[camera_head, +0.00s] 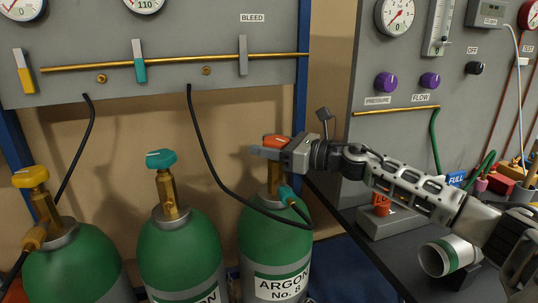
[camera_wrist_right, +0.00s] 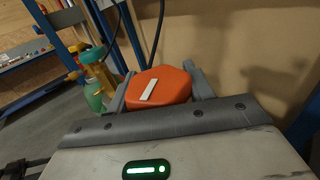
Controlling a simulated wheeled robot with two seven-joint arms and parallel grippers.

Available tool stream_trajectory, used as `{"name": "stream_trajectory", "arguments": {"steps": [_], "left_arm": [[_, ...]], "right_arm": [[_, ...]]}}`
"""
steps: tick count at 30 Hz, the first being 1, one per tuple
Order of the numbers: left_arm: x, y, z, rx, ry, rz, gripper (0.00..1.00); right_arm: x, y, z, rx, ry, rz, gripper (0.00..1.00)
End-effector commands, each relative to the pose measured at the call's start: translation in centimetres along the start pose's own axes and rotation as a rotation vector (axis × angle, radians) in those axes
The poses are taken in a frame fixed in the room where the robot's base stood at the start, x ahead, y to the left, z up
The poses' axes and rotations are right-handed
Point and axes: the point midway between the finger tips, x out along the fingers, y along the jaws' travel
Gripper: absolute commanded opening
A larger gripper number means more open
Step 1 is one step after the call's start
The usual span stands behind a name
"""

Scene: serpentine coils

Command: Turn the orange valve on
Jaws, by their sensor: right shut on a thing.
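The orange valve (camera_head: 277,141) is the knob on top of the green gas cylinder (camera_head: 262,235) labelled "ARGON No. 8", the rightmost of the cylinders. My right gripper (camera_head: 268,152) reaches in from the right and is shut on the orange valve, one finger on each side. In the right wrist view the orange valve (camera_wrist_right: 160,86) sits between the two fingers, with a pale bar mark on its top. The gripper hides much of the valve's lower part in the head view. My left gripper is not in view.
A teal-valved cylinder (camera_head: 180,250) and a yellow-valved cylinder (camera_head: 72,265) stand to the left. A black hose (camera_head: 213,160) hangs from the wall panel (camera_head: 170,88) to the right cylinder. A dark bench (camera_head: 375,255) with a white-and-green can (camera_head: 449,254) is at right.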

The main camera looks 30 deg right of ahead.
Motion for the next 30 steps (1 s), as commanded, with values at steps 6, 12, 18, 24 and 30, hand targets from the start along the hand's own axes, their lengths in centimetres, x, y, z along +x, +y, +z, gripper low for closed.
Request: {"name": "stream_trajectory", "arguments": {"steps": [6, 12, 18, 24, 30], "left_arm": [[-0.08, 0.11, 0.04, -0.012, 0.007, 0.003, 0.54], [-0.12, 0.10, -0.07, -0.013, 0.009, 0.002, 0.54], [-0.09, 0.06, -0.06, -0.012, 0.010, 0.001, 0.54], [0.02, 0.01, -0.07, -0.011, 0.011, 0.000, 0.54], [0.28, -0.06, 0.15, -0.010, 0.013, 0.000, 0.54]], "right_arm": [[0.00, 0.02, 0.05, 0.000, -0.001, 0.022, 0.29], [0.01, 0.04, 0.12, 0.000, -0.001, 0.024, 0.29], [0.01, 0.05, 0.13, 0.000, -0.002, 0.024, 0.71], [0.02, 0.05, 0.09, 0.000, -0.001, 0.023, 0.74], [-0.55, -0.01, -0.16, 0.000, 0.000, 0.022, 0.74]]}}
